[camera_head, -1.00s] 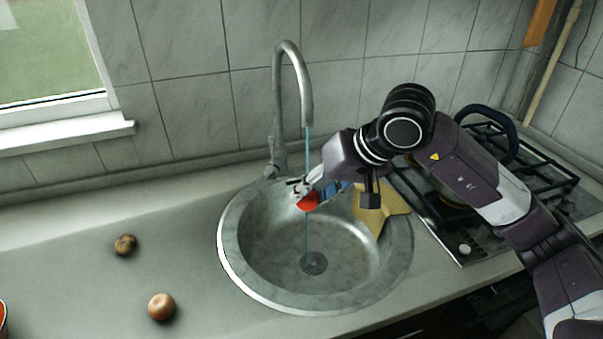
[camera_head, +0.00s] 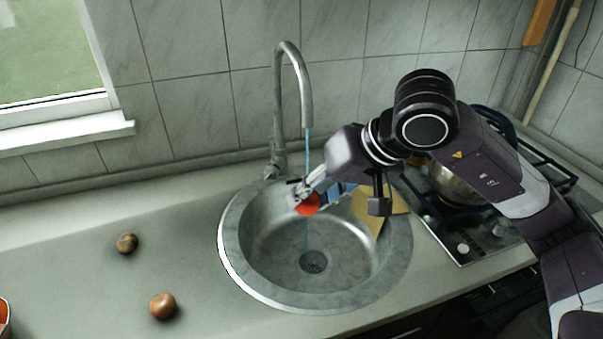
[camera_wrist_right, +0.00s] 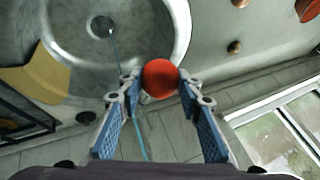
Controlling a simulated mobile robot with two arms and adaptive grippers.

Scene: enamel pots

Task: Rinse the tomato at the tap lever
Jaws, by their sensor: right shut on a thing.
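The red tomato (camera_head: 308,204) is over the far part of the round steel sink (camera_head: 232,262), beside or in the thin blue stream of water. My right gripper (camera_head: 303,194) is shut on the tomato, and the wrist view shows the tomato (camera_wrist_right: 160,79) between its two fingertips. The tap (camera_head: 304,85) arches above, and water runs from its spout down toward the drain (camera_head: 314,262). I cannot clearly make out the tap's lever; the upright of the tap (camera_head: 278,150) stands behind the sink. My left gripper is not in view.
A yellowish board or cloth (camera_head: 372,212) lies at the sink's right edge. The stove (camera_head: 470,240) with a pot (camera_head: 450,185) is at the right. A brown potato-like item (camera_head: 127,243) and an onion-like item (camera_head: 163,306) lie on the left counter, which is otherwise mostly clear.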

